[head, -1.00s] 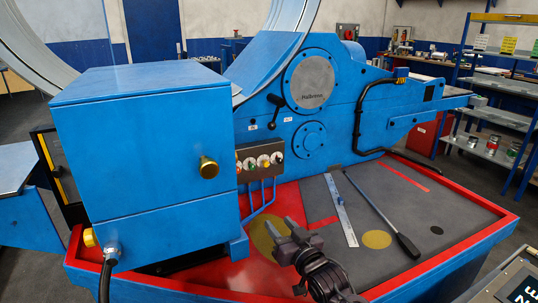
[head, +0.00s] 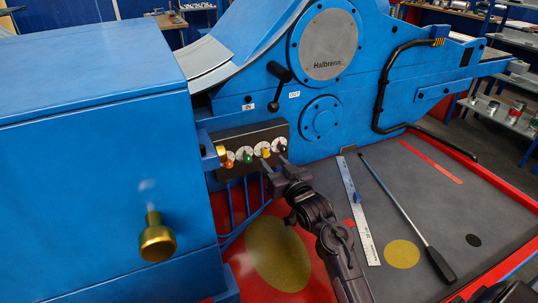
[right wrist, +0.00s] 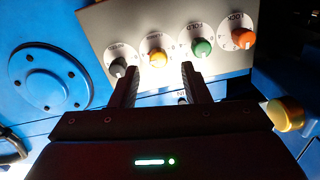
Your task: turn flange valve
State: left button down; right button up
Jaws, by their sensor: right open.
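A valve panel (head: 240,140) carries a row of small knobs on white dials. In the right wrist view the knobs are orange (right wrist: 243,37) marked LOCK, green (right wrist: 202,47) marked FOLD, yellow (right wrist: 158,58) and black (right wrist: 118,67). The labels of the yellow and black knobs are too small to read surely. My right gripper (head: 274,165) is open just in front of the panel. In the right wrist view its fingers (right wrist: 157,78) straddle the line to the yellow knob, with tips short of it. I cannot see contact. My left gripper is out of view.
A large blue box with a brass knob (head: 157,240) stands at left. A black lever (head: 278,85) hangs above the panel. A steel ruler (head: 357,210) and a black-handled rod (head: 410,220) lie on the grey deck at right. Blue pipes (head: 240,205) run below the panel.

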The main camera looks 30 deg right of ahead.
aim_at(267, 155)
jog(key=w, duration=0.2)
jog(key=shift+w+d, duration=0.1)
jog(key=shift+w, duration=0.25)
jog(key=shift+w+f, duration=0.1)
jog(key=shift+w, duration=0.35)
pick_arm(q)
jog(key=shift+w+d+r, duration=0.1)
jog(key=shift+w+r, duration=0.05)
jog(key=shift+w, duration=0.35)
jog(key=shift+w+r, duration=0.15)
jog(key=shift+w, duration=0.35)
pick_arm(e)
jog(key=shift+c, duration=0.2)
grip_shut()
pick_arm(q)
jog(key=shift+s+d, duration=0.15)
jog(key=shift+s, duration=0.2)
